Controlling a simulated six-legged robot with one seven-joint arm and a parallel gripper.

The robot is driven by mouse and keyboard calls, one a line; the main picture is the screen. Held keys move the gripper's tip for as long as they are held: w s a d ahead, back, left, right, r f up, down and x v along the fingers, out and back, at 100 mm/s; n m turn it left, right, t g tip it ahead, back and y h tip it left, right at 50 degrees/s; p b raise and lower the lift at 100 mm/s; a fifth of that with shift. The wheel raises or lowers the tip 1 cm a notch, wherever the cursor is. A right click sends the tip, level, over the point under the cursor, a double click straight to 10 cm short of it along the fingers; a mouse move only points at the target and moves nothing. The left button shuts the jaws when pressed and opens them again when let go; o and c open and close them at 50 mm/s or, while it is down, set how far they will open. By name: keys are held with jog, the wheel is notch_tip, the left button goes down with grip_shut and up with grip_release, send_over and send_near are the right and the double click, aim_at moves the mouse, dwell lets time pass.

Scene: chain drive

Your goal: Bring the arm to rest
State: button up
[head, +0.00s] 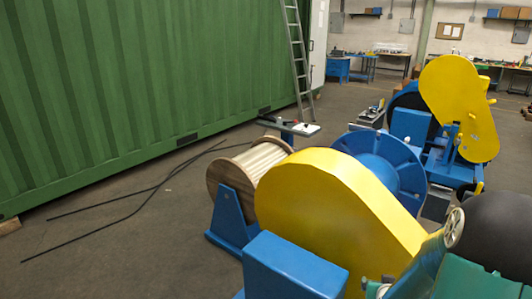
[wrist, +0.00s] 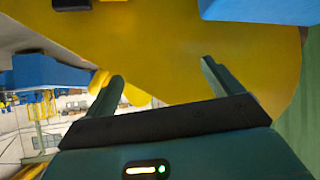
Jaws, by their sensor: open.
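My gripper (wrist: 162,78) shows in the wrist view with its two fingers spread apart and nothing between them. A large yellow guard (wrist: 165,45) lies beyond the fingertips; I cannot tell how far off it is. In the head view, a yellow chain guard (head: 335,200) stands in the middle foreground, with a blue housing (head: 290,268) in front of it. The gripper's fingers cannot be made out in the head view. Dark and green parts fill its lower right corner.
A wooden cable drum (head: 245,168) on a blue stand and a blue flanged wheel (head: 385,165) stand near the guard. A second yellow guard (head: 458,105) is at right. A green container (head: 130,90) and a ladder (head: 299,60) stand behind. Black rods (head: 120,218) lie on open floor.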

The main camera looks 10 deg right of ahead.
jog(key=s+a+r+n+g+y, duration=0.1)
jog(key=a+r+n+y, duration=0.2)
jog(key=a+r, duration=1.4)
jog(key=s+a+r+n+g+y, duration=0.1)
jog(key=s+a+r, duration=0.2)
jog(key=s+a, duration=0.3)
jog(key=s+a+r+n+g+y, duration=0.1)
jog(key=s+a+r, duration=0.3)
jog(key=s+a, duration=0.3)
jog(key=shift+s+g+y, duration=0.3)
jog(key=shift+s+y, duration=0.1)
jog(key=shift+s, duration=0.45)
jog(key=shift+d+r, duration=0.1)
jog(key=c, duration=1.2)
jog(key=shift+d, duration=0.2)
